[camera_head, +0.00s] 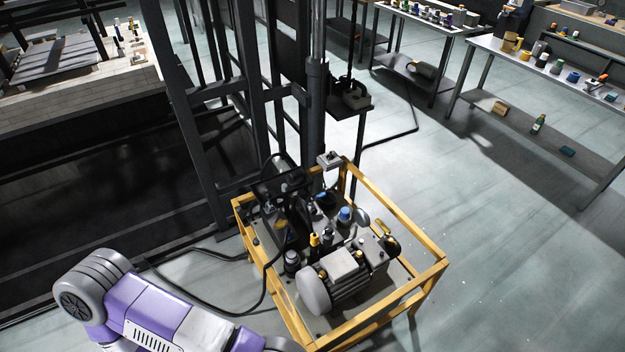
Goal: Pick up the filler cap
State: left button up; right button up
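A hydraulic power unit with a grey motor (341,273) stands inside a yellow frame (408,219) on the floor. Several small fittings sit on top of its tank. One is a blue cap (345,214) behind the motor. Another is a yellow fitting (314,239) at the motor's left, and a dark round cap (292,257) stands near it. I cannot tell for sure which of these is the filler cap. A purple and white arm of mine crosses the lower left. Neither of my grippers is in view.
The yellow frame's top rails surround the unit. A dark mast (316,110) rises behind it. A black hose (215,311) lies on the floor at left. Two tables with small items, one a grey workbench (545,66), stand at upper right. Floor right of the frame is clear.

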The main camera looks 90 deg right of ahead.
aim_at(293, 178)
jog(key=z, duration=1.2)
jog(key=i, duration=1.9)
jog(key=z, duration=1.1)
jog(key=i, duration=1.45)
jog(key=u, duration=0.8)
